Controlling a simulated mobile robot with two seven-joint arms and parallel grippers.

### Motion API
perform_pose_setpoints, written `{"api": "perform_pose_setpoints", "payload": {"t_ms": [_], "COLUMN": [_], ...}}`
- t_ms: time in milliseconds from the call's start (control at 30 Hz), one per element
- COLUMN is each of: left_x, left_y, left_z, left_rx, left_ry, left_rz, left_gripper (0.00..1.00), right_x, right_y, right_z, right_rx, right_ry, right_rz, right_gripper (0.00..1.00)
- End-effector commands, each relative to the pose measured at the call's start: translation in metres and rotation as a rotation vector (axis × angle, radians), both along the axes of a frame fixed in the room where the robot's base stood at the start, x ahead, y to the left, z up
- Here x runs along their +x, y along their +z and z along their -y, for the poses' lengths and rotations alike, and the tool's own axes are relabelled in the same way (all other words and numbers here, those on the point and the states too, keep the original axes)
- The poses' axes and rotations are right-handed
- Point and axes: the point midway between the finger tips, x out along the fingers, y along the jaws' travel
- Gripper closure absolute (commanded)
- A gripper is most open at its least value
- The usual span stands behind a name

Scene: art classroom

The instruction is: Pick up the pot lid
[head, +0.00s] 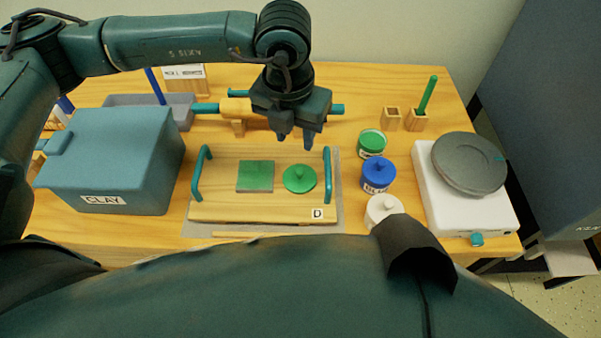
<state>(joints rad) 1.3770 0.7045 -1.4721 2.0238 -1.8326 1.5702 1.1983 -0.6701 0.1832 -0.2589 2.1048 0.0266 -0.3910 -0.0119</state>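A round green pot lid (299,179) with a small knob on top lies on a wooden board (230,209) with two teal handles, right of a flat green square (255,176). My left gripper (296,139) points down behind the lid in the picture, its two fingers apart with nothing seen between them. It appears to be above the board and not touching the lid. A jar with green contents (372,143) and no lid on it stands to the right. My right gripper is not in view.
A blue-grey clay box (110,160) is at left, a white device with a grey disc (468,163) at right. A rolling pin (236,107) lies behind the board.

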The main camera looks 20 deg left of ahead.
Motion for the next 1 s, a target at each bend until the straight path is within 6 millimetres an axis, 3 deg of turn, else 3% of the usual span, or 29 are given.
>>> {"api": "perform_pose_setpoints", "payload": {"t_ms": [300,567,833,1000], "left_x": [0.006,0.009,0.015,0.017], "left_y": [-0.057,-0.077,-0.115,-0.123], "left_z": [0.002,0.002,0.003,0.003], "left_rx": [-0.002,-0.003,-0.002,-0.004], "left_ry": [-0.002,-0.003,-0.003,-0.005], "left_rz": [-0.005,-0.005,-0.005,-0.002], "left_gripper": [0.64,0.64,0.64,0.64], "right_x": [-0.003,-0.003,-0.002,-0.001], "right_y": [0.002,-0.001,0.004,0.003], "right_z": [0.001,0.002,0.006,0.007], "right_rx": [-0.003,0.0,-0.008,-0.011], "right_ry": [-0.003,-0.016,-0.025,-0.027], "right_rz": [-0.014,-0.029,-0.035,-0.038], "right_gripper": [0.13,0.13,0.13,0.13]}}
